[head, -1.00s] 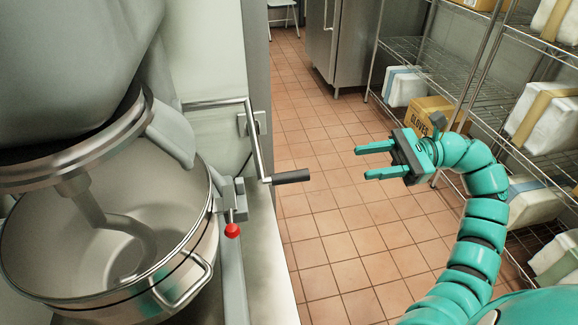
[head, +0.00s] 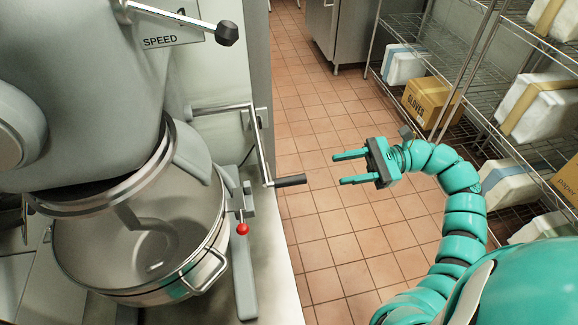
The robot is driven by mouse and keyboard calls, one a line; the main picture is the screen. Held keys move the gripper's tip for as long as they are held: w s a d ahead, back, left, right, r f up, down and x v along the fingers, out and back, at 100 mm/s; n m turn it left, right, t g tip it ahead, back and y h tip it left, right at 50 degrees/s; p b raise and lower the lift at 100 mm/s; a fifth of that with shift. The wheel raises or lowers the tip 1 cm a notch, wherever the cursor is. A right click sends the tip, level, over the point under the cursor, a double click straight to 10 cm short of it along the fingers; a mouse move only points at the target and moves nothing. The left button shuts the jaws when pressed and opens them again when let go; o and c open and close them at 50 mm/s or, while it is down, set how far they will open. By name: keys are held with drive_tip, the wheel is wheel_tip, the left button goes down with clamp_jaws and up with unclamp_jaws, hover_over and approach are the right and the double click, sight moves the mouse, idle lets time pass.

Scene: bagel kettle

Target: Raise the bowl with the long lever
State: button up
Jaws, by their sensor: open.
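The steel mixer bowl (head: 205,235) sits under the grey mixer head (head: 90,90) at the left, with a hook-like tool reaching down into it. The long lever (head: 258,140) is a metal crank at the bowl's right, ending in a black grip (head: 290,181) that points right over the floor. My gripper (head: 342,168) is open and empty. Its two teal fingers point left toward the black grip, with a clear gap between. A short lever with a red knob (head: 242,228) is beside the bowl.
A black-knobbed lever (head: 226,33) and a SPEED label are on the mixer's upper part. Wire shelves (head: 465,70) with packages and a GLOVES box (head: 428,103) line the right side. Tiled floor (head: 335,235) is open between them.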

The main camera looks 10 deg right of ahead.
drive_tip(key=shift+a+p, duration=0.95)
drive_tip(key=shift+p, duration=1.95)
drive_tip(key=p, duration=0.4)
approach(270, 183)
drive_tip(key=a, duration=0.6)
clamp_jaws()
